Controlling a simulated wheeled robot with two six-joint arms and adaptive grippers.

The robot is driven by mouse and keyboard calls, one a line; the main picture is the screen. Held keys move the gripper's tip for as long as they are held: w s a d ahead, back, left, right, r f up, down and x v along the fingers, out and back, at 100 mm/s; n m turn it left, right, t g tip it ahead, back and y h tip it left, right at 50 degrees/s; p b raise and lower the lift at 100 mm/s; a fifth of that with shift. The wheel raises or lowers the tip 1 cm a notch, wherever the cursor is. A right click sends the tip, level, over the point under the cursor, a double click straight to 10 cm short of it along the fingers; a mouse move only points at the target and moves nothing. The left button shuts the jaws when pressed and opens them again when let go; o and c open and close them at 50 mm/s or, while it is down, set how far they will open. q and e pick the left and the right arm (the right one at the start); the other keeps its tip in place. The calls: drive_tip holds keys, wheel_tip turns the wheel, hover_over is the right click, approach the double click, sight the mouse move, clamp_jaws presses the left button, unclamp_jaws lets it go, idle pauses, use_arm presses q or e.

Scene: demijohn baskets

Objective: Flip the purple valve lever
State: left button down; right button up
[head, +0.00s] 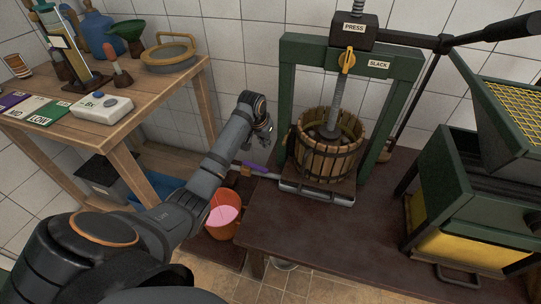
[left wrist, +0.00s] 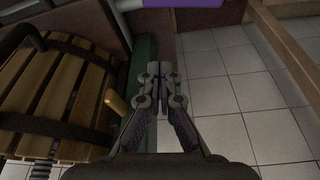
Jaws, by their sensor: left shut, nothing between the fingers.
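The purple valve lever (head: 254,168) lies along the grey spout pipe (head: 240,163) at the left of the press tray. Its purple part also shows at the top edge of the left wrist view (left wrist: 203,4), mostly cut off. My left gripper (head: 267,128) is above the lever in the head view, in front of the tiled wall and left of the press's green post. It is apart from the lever. In the left wrist view its fingers (left wrist: 160,75) are together with nothing between them. My right gripper is not in view.
The slatted press basket (head: 330,160) stands on the tray inside the green press frame (head: 288,90), close to my gripper. An orange bucket (head: 222,215) with pink contents is below the spout. A wooden table (head: 150,110) with bottles is at left.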

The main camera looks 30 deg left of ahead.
sight(255, 168)
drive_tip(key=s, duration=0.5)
use_arm(q)
drive_tip(key=b+x, duration=0.3)
drive_tip(key=x, duration=0.7)
drive_tip(key=shift+s+d+f, duration=0.1)
drive_tip(key=shift+s+f, duration=0.05)
drive_tip(key=shift+f, duration=0.05)
drive_tip(key=s, duration=0.1)
drive_tip(key=s+p, duration=0.1)
drive_tip(key=s, duration=0.1)
drive_tip(key=shift+s+r, duration=0.2)
drive_tip(key=shift+r, duration=0.05)
drive_tip(key=shift+s, duration=0.35)
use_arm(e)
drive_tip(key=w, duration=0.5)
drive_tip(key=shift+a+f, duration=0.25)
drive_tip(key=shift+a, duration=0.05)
use_arm(q)
drive_tip(key=shift+d, duration=0.1)
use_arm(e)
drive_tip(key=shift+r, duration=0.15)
